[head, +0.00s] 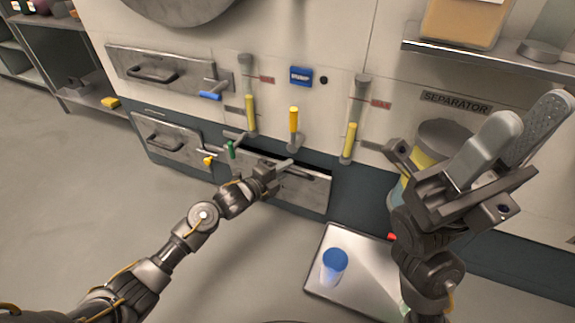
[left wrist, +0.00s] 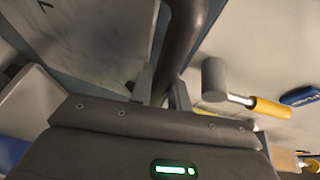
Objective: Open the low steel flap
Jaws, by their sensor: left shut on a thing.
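The low steel flap (head: 312,192) is a wide grey metal panel low on the dark lower part of the machine, centre of the head view. In the left wrist view the thick dark handle (left wrist: 181,38) passes between the two fingers (left wrist: 162,92); the gripper hides part of the flap in the head view. My right gripper (head: 535,115) is raised at the right, away from the flap; its finger gap is unclear.
Two other handled steel panels (head: 165,72) (head: 172,138) are at left. Yellow-handled levers (head: 294,122), a green-handled one (head: 231,150) and a blue-handled one (head: 210,96) stick out near the flap. A tray (head: 318,262) with a blue-topped container (head: 334,262) lies below right.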

